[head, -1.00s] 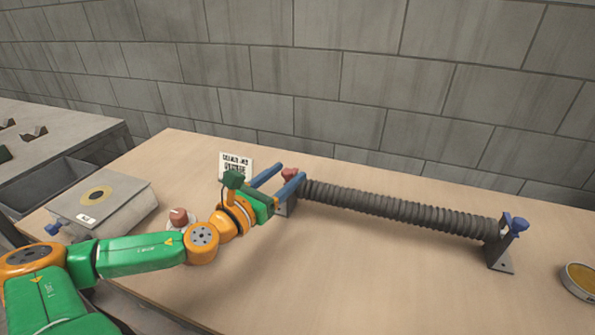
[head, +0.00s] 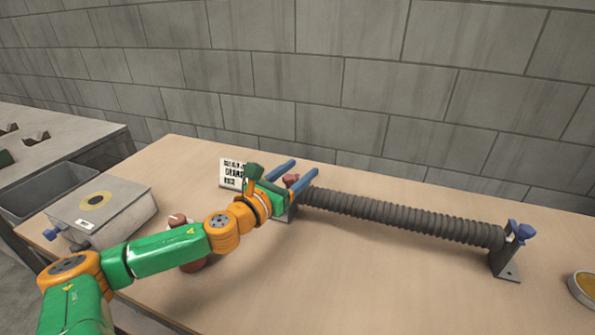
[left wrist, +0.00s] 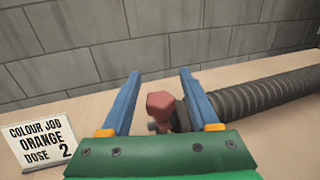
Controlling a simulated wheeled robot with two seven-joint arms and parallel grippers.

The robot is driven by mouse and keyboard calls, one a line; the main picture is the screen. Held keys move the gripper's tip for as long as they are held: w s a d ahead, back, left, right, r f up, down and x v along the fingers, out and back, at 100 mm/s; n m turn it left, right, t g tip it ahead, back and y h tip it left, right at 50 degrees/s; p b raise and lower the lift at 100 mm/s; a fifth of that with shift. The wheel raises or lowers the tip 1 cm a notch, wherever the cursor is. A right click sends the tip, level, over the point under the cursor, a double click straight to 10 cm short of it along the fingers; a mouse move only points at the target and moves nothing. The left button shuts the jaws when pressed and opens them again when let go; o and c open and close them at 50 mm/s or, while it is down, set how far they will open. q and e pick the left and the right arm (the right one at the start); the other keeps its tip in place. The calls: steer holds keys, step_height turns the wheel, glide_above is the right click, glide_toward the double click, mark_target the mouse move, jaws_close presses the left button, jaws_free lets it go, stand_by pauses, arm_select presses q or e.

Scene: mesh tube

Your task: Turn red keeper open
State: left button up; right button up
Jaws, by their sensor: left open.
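The red keeper (head: 291,180) is at the left end of the dark ribbed tube (head: 400,215). In the left wrist view the red keeper (left wrist: 161,106) shows as a faceted red knob between the two blue fingers. My left gripper (head: 296,168) is open, with one finger on each side of the keeper and a visible gap around it. The right finger is closer to the knob than the left one. The keeper's lower part is partly hidden by the gripper body. A blue keeper (head: 521,230) stands at the tube's right end. My right gripper is not in view.
A sign card (head: 232,173) reading "COLOUR JOB ORANGE DOSE 2" in the left wrist view stands left of the gripper. A grey box (head: 125,213) is at left, and a round yellow-topped tin (head: 583,288) at right.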

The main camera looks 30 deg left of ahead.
arm_select(q)
jaws_close()
steer(key=shift+r, duration=0.1)
